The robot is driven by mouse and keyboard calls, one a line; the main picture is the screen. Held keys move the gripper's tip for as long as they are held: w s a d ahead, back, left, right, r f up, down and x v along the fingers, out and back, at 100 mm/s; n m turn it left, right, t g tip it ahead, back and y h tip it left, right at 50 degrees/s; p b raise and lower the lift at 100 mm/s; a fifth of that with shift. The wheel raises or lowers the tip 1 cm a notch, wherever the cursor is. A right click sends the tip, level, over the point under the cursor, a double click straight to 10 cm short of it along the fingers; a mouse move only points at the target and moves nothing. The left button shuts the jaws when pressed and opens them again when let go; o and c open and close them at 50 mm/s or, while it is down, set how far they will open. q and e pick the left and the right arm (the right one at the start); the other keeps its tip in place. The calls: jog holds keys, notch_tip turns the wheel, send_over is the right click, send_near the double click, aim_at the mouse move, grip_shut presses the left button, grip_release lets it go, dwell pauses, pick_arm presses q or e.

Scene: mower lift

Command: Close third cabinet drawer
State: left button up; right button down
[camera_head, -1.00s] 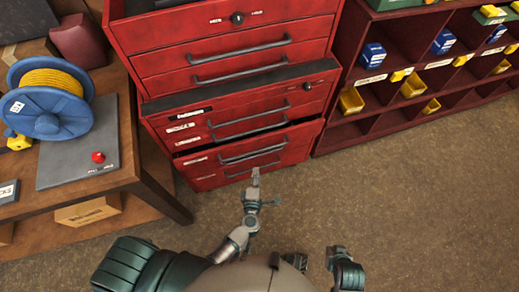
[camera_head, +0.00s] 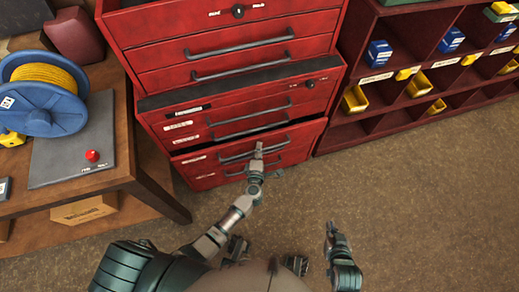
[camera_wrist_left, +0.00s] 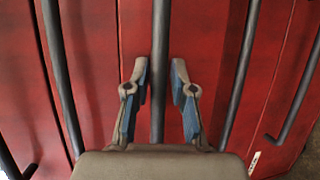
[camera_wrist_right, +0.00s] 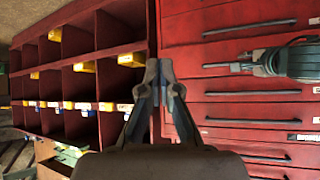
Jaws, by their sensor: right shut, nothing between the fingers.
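The red cabinet (camera_head: 240,80) stands ahead, with a stack of drawers that have dark bar handles. A lower drawer (camera_head: 205,167) stands slightly out, with a dark gap along its top edge. My left gripper (camera_head: 258,148) is at this drawer's front, by its handle (camera_head: 232,158). In the left wrist view, the left gripper (camera_wrist_left: 160,75) is open, with a handle bar (camera_wrist_left: 158,110) between its fingers and a gap on each side. My right gripper (camera_head: 331,228) is shut and empty, low and apart from the cabinet; it also shows in the right wrist view (camera_wrist_right: 159,75).
A wooden bench (camera_head: 150,172) with a blue cable reel (camera_head: 42,95) stands left of the cabinet. A dark red cubby shelf (camera_head: 400,100) with yellow and blue bins stands to the right. The brown floor (camera_head: 430,200) in front is clear.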

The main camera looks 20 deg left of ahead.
aim_at(256, 141)
pick_arm(q)
grip_shut()
jog(key=w+a, duration=0.2)
jog(key=w, duration=0.1)
jog(key=shift+w+a, duration=0.25)
jog(key=shift+w, duration=0.1)
jog(key=shift+o, duration=1)
grip_release()
pick_arm(e)
jog(key=shift+s+d+f+g, duration=0.25)
jog(key=shift+s+f+g, duration=0.05)
jog(key=shift+s, duration=0.2)
